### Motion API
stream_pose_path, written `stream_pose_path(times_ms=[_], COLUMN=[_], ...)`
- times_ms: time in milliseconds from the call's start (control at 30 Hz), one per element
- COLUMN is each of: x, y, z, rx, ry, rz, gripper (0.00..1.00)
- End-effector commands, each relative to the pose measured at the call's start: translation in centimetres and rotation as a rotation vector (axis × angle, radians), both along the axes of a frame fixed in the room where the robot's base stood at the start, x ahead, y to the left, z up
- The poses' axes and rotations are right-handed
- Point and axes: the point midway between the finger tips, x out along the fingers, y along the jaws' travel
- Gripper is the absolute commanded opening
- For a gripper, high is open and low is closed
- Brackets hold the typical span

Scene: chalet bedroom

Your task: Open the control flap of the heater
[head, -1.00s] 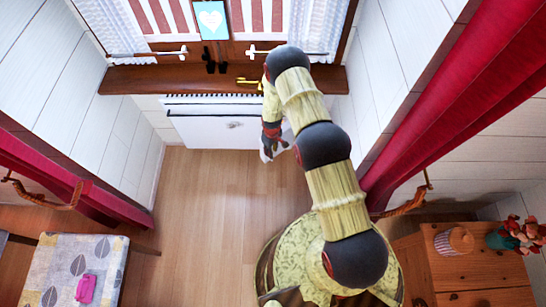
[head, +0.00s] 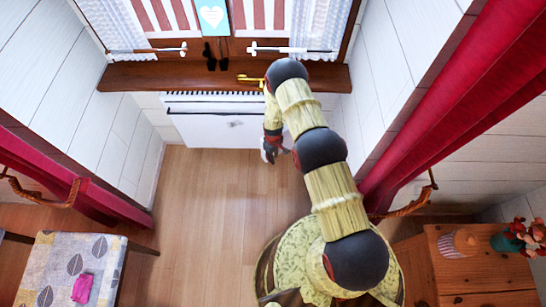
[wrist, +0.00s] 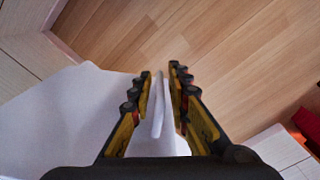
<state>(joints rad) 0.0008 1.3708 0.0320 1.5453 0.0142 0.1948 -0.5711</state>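The white heater (head: 205,130) stands low against the wall under the window sill in the head view. My gripper (head: 275,154) is at its right end, pointing down, and my arm covers part of that end. In the wrist view my gripper (wrist: 159,77) has its two dark and yellow fingers apart. A thin white upright flap edge (wrist: 158,105) stands between them, with a gap visible on each side near the tips. The white heater surface (wrist: 60,120) fills the left of that view. How far the flap is open cannot be told.
The wooden sill (head: 165,77) runs above the heater, with a brass handle (head: 249,79) near my arm. The wooden floor (head: 200,195) in front is clear. A red curtain (head: 430,110) and wooden cabinet (head: 470,275) are at right, a patterned table (head: 50,265) at left.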

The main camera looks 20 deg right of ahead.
Motion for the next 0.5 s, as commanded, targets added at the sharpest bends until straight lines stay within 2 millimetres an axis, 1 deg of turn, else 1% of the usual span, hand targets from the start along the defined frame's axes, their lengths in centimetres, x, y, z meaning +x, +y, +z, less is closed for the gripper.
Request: stream_pose_path(times_ms=[33, 267, 500], x=[-0.01, -0.01, -0.06], y=[0.00, 0.00, 0.04], z=[0.00, 0.00, 0.00], rx=[0.000, 0.000, 0.000], ry=[0.000, 0.000, 0.001], rz=[0.000, 0.000, 0.000], gripper=[0.13, 0.00, 0.00])
